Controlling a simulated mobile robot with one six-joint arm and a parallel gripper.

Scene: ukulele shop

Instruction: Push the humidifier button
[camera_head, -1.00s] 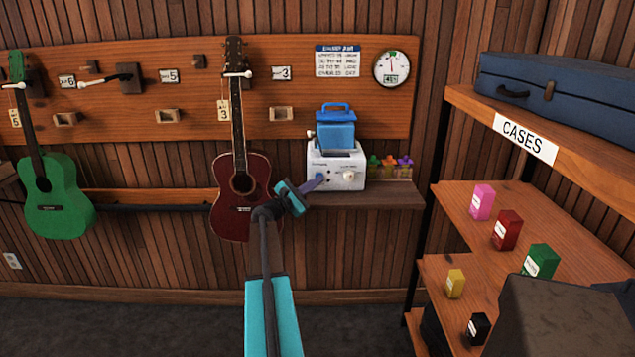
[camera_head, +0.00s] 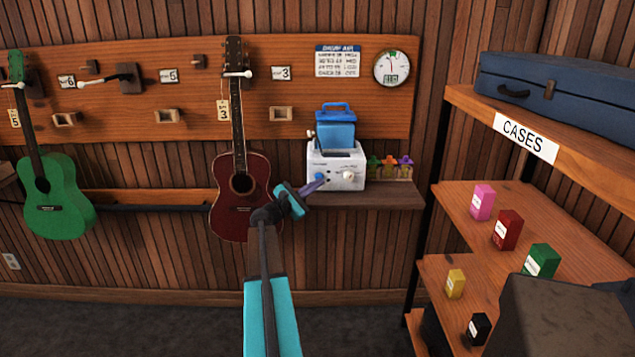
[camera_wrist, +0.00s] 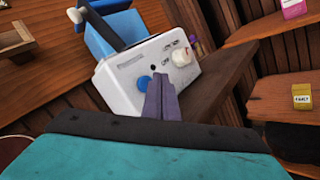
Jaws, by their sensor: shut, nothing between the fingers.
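The humidifier (camera_head: 337,166) is a white box with a blue tank (camera_head: 336,132) on top, standing on a small wooden wall shelf. Its front also shows in the wrist view (camera_wrist: 118,88), with a blue round button (camera_wrist: 144,82), a small dark hole and a white dial (camera_wrist: 182,56). My gripper (camera_head: 319,183) has its purple fingers shut and empty, pointing at the lower left of the front. In the wrist view the fingertips (camera_wrist: 159,77) appear just right of the blue button, partly overlapping its edge. I cannot tell whether they touch the front.
A dark red ukulele (camera_head: 240,195) hangs just left of my gripper. Small colored figures (camera_head: 390,166) stand right of the humidifier on the shelf (camera_head: 385,195). The case shelving (camera_head: 470,240) with small boxes is at the right. The floor at the left is clear.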

